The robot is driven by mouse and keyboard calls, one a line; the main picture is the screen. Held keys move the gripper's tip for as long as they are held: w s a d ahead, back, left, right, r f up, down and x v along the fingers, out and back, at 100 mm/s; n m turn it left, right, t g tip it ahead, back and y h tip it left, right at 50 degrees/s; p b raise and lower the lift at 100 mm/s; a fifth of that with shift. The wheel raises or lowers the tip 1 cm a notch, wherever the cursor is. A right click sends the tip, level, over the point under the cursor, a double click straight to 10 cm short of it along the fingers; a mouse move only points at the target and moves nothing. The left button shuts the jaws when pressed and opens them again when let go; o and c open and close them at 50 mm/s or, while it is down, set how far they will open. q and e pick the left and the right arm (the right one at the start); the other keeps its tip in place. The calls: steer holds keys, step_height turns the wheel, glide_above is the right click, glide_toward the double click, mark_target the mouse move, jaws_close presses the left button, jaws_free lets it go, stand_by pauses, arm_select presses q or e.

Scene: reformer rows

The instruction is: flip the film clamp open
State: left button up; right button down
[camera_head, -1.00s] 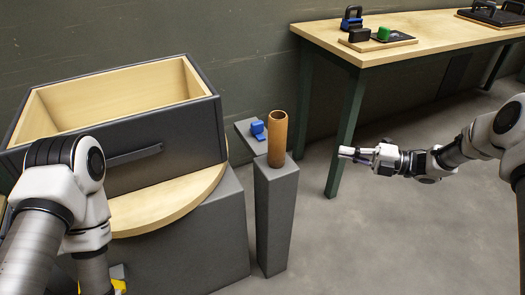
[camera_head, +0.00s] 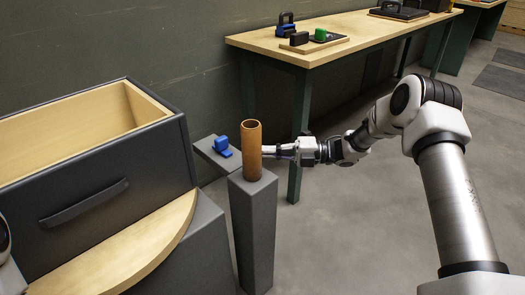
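A small blue piece (camera_head: 222,146), which looks like the film clamp, sits on a low grey ledge (camera_head: 207,152). Its shape is too small to tell whether it is open or closed. A brown upright tube (camera_head: 252,155) stands on a grey post (camera_head: 253,225) just right of the blue piece. My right gripper (camera_head: 272,151) reaches in from the right, with its fingertips at the tube's right edge in the picture. I cannot tell whether they touch the tube or are behind it, or whether the fingers are apart. My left gripper is out of view; only a bit of my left arm shows at the left edge.
A large dark open box (camera_head: 115,185) with a wooden inside and a handle stands at the left on a round wooden board (camera_head: 150,240).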

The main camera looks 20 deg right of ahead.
mark_target(224, 135)
steer(key=b+x, duration=0.1)
steer(key=x, duration=0.2)
steer(key=b+x, duration=0.1)
steer(key=x, duration=0.3)
steer(key=shift+w+a+f, duration=0.15)
steer(key=shift+a+f, duration=0.05)
steer(key=shift+a, duration=0.1)
steer(key=w, duration=0.1)
steer(key=w+b, duration=0.1)
steer(key=shift+w+a, duration=0.35)
steer(key=shift+a, duration=0.05)
steer(key=shift+w+a, duration=0.1)
steer(key=shift+w, duration=0.25)
steer(key=shift+w+r, duration=0.15)
steer(key=w, duration=0.1)
steer(key=w+a+b, duration=0.1)
steer(key=w, duration=0.1)
steer(key=shift+w+a+f+b, duration=0.2)
steer(key=shift+w+a+b, duration=0.05)
steer(key=shift+w+b, duration=0.15)
steer(key=shift+w+r, duration=0.15)
steer(key=shift+w, duration=0.05)
steer(key=shift+r, duration=0.2)
